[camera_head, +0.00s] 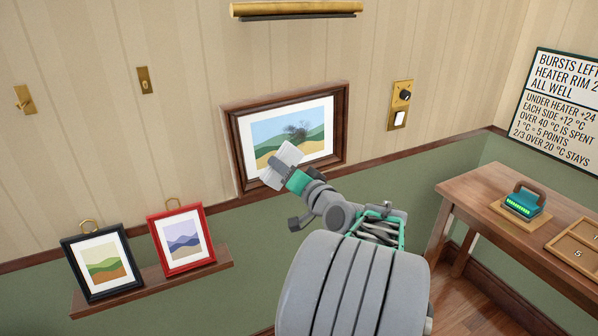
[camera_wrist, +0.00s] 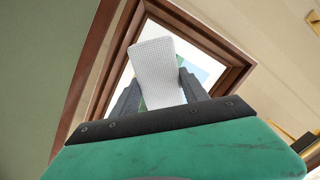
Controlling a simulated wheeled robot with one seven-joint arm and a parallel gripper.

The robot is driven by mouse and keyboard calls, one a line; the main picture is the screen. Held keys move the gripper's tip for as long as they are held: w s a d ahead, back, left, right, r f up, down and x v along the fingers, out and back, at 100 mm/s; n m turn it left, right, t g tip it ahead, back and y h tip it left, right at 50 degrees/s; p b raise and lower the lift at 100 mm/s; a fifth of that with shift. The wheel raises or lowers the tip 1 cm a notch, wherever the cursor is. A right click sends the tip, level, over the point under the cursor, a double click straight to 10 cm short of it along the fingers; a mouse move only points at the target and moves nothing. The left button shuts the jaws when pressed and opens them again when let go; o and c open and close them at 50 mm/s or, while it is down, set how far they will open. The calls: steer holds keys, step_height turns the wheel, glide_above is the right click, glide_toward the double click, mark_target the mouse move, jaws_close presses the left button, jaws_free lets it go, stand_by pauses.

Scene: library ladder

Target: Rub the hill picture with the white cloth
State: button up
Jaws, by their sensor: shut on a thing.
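The hill picture (camera_head: 318,134) hangs on the wall in a dark wooden frame. It shows green and tan hills under a blue sky, with a dark grey smudge (camera_head: 297,132) near its middle. My gripper (camera_head: 290,170) is in front of the picture's lower left part, shut on the white cloth (camera_head: 281,161). In the wrist view the cloth (camera_wrist: 156,70) stands up between the two dark fingers, with the wooden frame (camera_wrist: 100,75) behind it. The cloth hides part of the picture there. I cannot tell whether the cloth touches the picture.
A brass lamp (camera_head: 296,11) is above the picture, and a brass plate with a knob and switch (camera_head: 400,105) is to its right. A ledge (camera_head: 150,284) holds black-framed and red-framed small pictures. A wooden table (camera_head: 480,193) at right carries a teal device (camera_head: 521,203) and a tray.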

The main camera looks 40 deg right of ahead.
mark_target(296, 155)
steer(key=shift+m+t+h, duration=0.3)
steer(key=shift+m+h, duration=0.1)
steer(key=shift+h, duration=0.3)
steer(key=s+d+r, duration=0.2)
steer(key=shift+d+r, duration=0.3)
steer(key=shift+w+d+r, duration=0.1)
steer(key=shift+r, duration=0.1)
steer(key=p+x, duration=0.2)
steer(key=x, duration=0.2)
steer(key=shift+w, duration=0.35)
steer(key=shift+w+d+f, duration=0.1)
steer(key=shift+w+d, duration=0.1)
steer(key=shift+w, duration=0.25)
steer(key=shift+x, duration=0.95)
steer(key=shift+s+d, duration=0.1)
